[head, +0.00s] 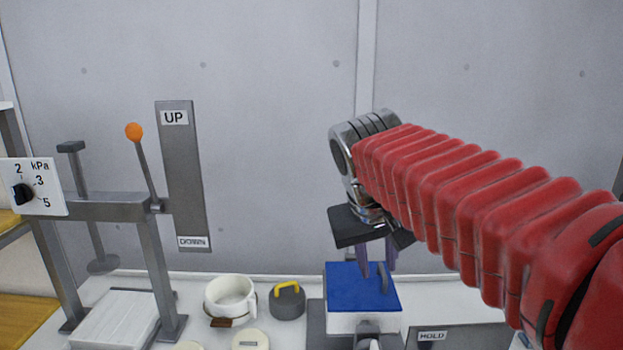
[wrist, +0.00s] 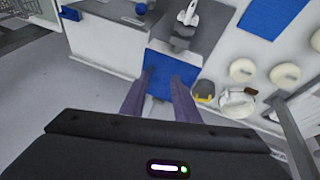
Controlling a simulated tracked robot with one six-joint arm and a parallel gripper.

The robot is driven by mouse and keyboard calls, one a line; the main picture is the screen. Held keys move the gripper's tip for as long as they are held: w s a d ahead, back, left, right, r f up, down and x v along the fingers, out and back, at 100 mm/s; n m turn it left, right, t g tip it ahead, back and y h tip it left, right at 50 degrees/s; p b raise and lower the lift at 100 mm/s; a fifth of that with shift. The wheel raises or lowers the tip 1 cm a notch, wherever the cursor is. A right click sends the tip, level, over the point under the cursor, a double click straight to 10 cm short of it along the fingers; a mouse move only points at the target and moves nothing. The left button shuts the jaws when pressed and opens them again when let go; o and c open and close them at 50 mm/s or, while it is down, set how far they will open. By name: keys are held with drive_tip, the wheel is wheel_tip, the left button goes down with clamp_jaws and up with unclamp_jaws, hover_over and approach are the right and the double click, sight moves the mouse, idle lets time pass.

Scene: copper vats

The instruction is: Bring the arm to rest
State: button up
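My arm reaches in from the right in the head view, with red ribbed covering. My gripper (head: 376,268) points down over a white box with a blue top (head: 345,285). A grey handle-like piece stands on that top, beside the fingers. In the wrist view, my gripper (wrist: 161,78) shows two purple-grey fingers spread apart, with a blue surface (wrist: 158,88) between and beyond them. Nothing is seen held. I cannot tell whether the fingertips touch the box top.
Left stand a lever with orange knob (head: 134,131), an UP/DOWN plate (head: 184,175) and a kPa dial (head: 33,187). A white cup (head: 230,296) and a grey weight with yellow handle (head: 287,301) stand left of the box. A plate marked HOLD (head: 455,337) lies right. The wall is behind.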

drive_tip(key=s+d+f+y, duration=0.1)
drive_tip(key=s+d+f, duration=0.1)
drive_tip(key=s+f, duration=0.5)
drive_tip(key=s+d+f+m+t+y, duration=0.1)
drive_tip(key=s+d+f, duration=0.1)
drive_tip(key=s+f, duration=0.5)
drive_tip(key=s, duration=0.4)
drive_tip(key=shift+d+m, duration=0.25)
drive_tip(key=shift+m, duration=0.05)
idle(0.9)
drive_tip(key=shift+d, duration=0.1)
